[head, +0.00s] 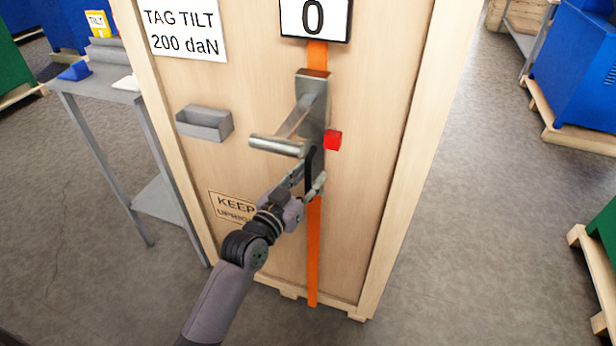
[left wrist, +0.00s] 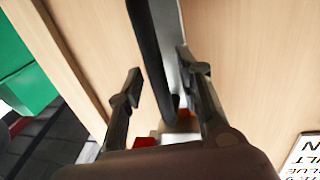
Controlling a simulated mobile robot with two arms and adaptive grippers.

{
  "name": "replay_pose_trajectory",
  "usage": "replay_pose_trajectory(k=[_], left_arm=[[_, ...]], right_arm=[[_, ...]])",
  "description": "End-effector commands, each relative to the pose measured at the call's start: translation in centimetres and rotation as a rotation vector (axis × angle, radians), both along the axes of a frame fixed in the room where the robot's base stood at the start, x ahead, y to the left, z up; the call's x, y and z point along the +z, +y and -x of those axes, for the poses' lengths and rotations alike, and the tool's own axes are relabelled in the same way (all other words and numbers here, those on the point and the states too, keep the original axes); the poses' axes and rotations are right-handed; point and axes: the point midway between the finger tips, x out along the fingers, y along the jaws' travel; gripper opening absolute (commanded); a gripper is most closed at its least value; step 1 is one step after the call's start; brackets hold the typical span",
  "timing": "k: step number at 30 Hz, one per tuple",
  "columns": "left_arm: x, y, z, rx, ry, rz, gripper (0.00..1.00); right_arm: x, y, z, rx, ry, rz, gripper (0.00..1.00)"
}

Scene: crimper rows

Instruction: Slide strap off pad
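The orange strap (head: 313,255) runs straight down the front of a wooden crate. A metal tool (head: 314,105) with a round lever bar (head: 278,146) sits over the strap, and a red block (head: 333,140) is at its right side. I cannot tell which part is the pad. My left gripper (head: 315,183) is at the tool's lower end. In the left wrist view its fingers (left wrist: 158,82) are spread, with a black bar (left wrist: 148,50) and a grey metal part (left wrist: 168,45) between them. The strap is not clearly seen there. My right gripper is in neither view.
The crate front (head: 370,190) carries a display reading 0 (head: 313,17), a tilt sign (head: 184,30) and a small grey bin (head: 204,123). A grey table (head: 98,88) stands at left. Blue machines and pallets are at right, with open floor (head: 480,230) between.

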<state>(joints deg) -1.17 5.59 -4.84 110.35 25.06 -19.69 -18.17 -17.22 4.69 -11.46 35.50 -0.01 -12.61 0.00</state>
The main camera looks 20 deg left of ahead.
Motion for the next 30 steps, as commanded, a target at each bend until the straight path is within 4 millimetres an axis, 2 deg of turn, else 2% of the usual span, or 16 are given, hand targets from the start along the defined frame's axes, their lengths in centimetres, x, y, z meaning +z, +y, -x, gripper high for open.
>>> replay_pose_trajectory(k=[2,17,30], left_arm=[[0.0,-0.01,0.02,0.0,0.0,0.0,0.33],[0.01,0.02,0.05,0.0,0.0,0.001,0.0],[0.0,0.02,0.06,0.0,0.0,0.001,0.0]], right_arm=[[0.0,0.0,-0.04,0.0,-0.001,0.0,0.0],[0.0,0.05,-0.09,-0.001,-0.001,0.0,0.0],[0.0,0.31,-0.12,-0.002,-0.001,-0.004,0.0]])
